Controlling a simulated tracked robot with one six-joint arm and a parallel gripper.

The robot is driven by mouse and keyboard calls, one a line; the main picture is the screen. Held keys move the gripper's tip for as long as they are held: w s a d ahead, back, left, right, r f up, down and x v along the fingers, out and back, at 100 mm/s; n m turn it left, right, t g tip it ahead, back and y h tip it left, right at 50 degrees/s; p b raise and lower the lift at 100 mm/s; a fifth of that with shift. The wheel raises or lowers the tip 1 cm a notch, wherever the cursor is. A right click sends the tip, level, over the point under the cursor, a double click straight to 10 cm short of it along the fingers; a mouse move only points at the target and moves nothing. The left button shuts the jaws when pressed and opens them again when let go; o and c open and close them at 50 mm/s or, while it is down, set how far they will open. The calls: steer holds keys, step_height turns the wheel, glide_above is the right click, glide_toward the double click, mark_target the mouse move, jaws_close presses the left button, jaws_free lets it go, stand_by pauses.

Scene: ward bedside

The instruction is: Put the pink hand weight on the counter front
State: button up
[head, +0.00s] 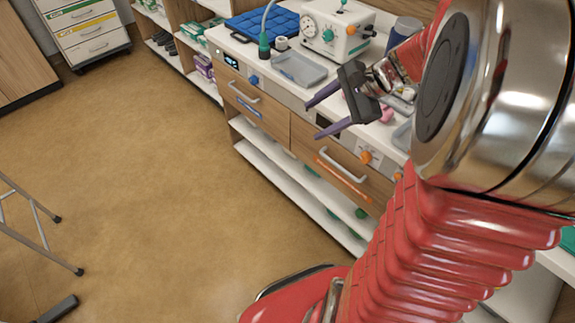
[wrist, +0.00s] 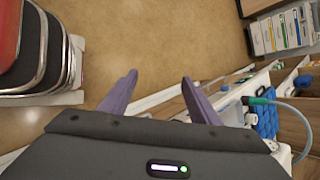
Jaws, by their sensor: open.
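My gripper (head: 313,121) is open and empty, with its two purple fingers pointing left past the counter's front edge, over the drawers. It also shows in the wrist view (wrist: 159,77), with bare floor between the fingertips. A small pink thing (head: 387,115), probably the pink hand weight, shows on the white counter (head: 262,70) just right of my gripper's body. It is partly hidden by the gripper and arm, so its full shape cannot be told. It does not show in the wrist view.
On the counter stand a grey tray (head: 300,69), a white device with knobs (head: 337,30), a dark cylinder (head: 405,30) and a blue pad (head: 262,24). Drawers with handles (head: 341,166) lie below the front edge. A walker frame (head: 40,228) stands left.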

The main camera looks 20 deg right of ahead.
steer(key=s+a+r+n+h, duration=0.4)
steer(key=s+a+n, duration=1)
steer(key=n, duration=0.4)
steer(key=shift+a+r+h, duration=0.15)
steer(key=shift+a+h, duration=0.25)
steer(key=shift+h, duration=0.5)
steer(key=shift+c, duration=0.3)
